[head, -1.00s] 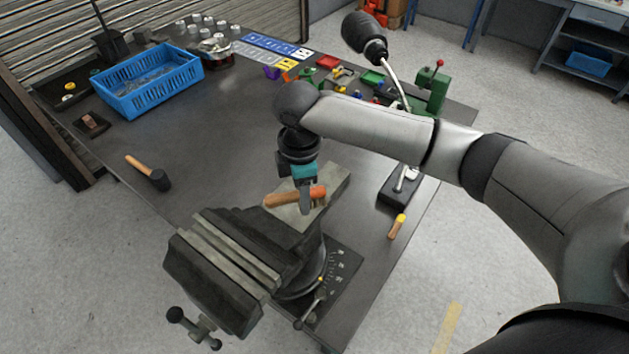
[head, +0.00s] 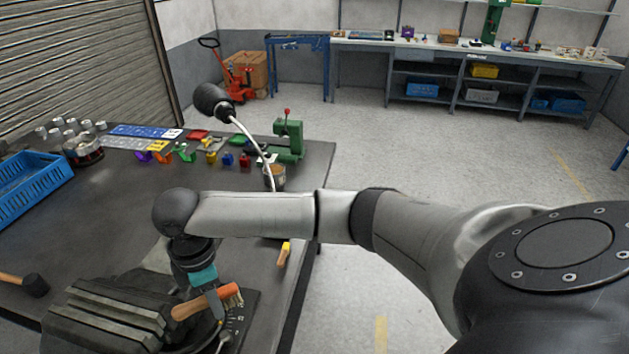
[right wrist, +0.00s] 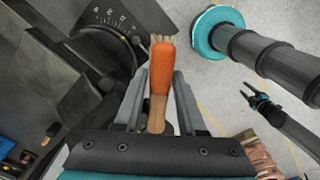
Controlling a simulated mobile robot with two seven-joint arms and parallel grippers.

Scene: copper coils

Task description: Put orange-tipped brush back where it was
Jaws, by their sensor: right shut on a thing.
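The orange-tipped brush (head: 222,296) has a wooden handle, an orange section and pale bristles. My right gripper (head: 208,299) is shut on it and holds it beside the dark bench vise (head: 105,318). In the right wrist view the brush (right wrist: 161,68) sits between the grey fingers (right wrist: 158,100), its bristles pointing up in the picture. The vise partly shows at left there. My left gripper (right wrist: 247,95) shows small at the right of the right wrist view, its fingers apart and empty. It is outside the head view.
A yellow-tipped brush (head: 284,254) lies near the right edge of the dark table (head: 120,212). A hammer (head: 28,284), blue basket (head: 30,182), lamp (head: 214,101) and green press (head: 290,138) are around. Several coloured parts line the back. Open floor lies to the right.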

